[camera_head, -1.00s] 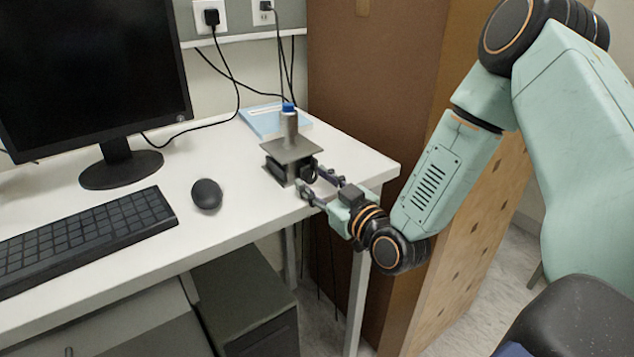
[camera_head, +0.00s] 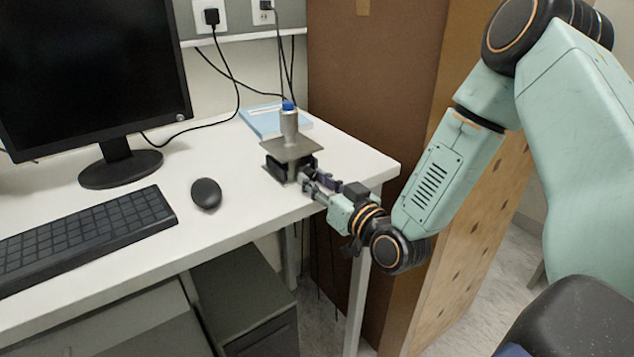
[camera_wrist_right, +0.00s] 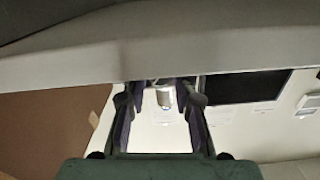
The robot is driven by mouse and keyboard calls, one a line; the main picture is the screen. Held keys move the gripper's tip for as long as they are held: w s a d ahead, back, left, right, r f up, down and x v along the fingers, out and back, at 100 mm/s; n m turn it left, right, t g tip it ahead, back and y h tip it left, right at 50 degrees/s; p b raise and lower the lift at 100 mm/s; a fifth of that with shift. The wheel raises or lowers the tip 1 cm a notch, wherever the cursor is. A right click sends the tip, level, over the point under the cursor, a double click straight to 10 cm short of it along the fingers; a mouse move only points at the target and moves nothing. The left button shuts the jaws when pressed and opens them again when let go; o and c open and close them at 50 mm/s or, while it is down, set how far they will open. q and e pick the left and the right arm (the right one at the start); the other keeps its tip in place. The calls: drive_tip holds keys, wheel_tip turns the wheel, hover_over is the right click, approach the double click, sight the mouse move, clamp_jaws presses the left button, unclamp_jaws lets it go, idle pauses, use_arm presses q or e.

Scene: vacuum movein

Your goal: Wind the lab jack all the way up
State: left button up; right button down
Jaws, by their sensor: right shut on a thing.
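The lab jack (camera_head: 289,150) stands low near the desk's right front corner, its grey top plate level. A grey cylindrical bottle with a blue cap (camera_head: 289,123) stands upright on the plate. My right gripper (camera_head: 307,183) is at the jack's front right side, below the plate, shut on what appears to be the jack's knob, which the fingers hide. In the wrist view my right gripper's two dark fingers (camera_wrist_right: 162,110) show, with a small silvery cylinder (camera_wrist_right: 165,97) between them; I cannot tell which part it is. My left gripper is not in view.
A mouse (camera_head: 206,194), a keyboard (camera_head: 85,237) and a monitor (camera_head: 95,75) are left of the jack. A light blue book (camera_head: 262,120) lies behind it. A tall brown cabinet (camera_head: 375,80) stands by the desk's right end. The white desk (camera_head: 235,165) is clear between mouse and jack.

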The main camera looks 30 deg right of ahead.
drive_tip(key=shift+m, duration=0.4)
drive_tip(key=c, duration=1.1)
unclamp_jaws()
drive_tip(key=shift+o, duration=0.2)
drive_tip(key=shift+s, duration=0.1)
drive_tip(key=s, duration=0.7)
drive_tip(key=shift+s+d, duration=0.15)
drive_tip(key=shift+d, duration=0.1)
